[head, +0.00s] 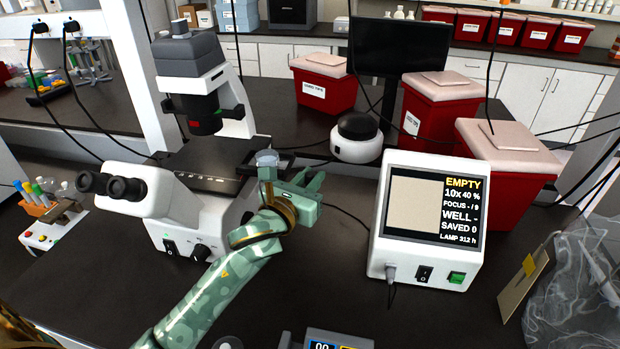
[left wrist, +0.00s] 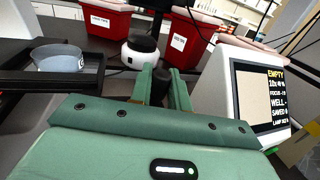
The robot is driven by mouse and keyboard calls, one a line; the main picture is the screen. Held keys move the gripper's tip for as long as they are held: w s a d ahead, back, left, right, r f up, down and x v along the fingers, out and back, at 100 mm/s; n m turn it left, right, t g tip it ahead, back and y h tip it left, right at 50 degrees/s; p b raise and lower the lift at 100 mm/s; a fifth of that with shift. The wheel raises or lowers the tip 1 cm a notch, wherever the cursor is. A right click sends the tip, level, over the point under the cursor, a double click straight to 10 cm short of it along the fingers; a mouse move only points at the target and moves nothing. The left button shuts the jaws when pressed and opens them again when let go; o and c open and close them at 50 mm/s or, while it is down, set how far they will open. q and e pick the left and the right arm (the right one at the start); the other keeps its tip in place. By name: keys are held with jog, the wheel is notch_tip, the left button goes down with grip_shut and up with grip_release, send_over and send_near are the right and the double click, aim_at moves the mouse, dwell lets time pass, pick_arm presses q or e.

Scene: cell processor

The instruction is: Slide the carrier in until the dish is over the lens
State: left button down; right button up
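The microscope (head: 195,95) stands at the left, with its dark stage (head: 205,155) under the lens turret. The dark carrier (head: 248,168) sticks out from the stage's right side. A clear round dish (head: 267,158) sits at its outer end, right of the lens. In the left wrist view the dish (left wrist: 57,57) sits in the carrier's dark frame (left wrist: 90,78) at the left. My left gripper (head: 308,184) is just right of the dish. Its fingers (left wrist: 160,85) are parted, with a dark shape between them that I cannot identify. My right gripper is not in view.
The monitor unit (head: 430,220) reads EMPTY and WELL -. A white device with a black dome (head: 355,137) stands behind the gripper. Red bins (head: 445,105) stand at the back right. A tube rack (head: 50,205) is at the left.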

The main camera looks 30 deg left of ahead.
pick_arm(q)
jog(key=s+a+p, duration=0.2)
jog(key=a, duration=0.7)
jog(key=shift+s+a, duration=0.2)
jog(key=c, duration=1.4)
grip_release()
jog(key=shift+o, duration=0.2)
jog(key=shift+s, duration=0.1)
jog(key=s, duration=0.7)
jog(key=shift+s, duration=0.2)
jog(key=shift+a, duration=0.1)
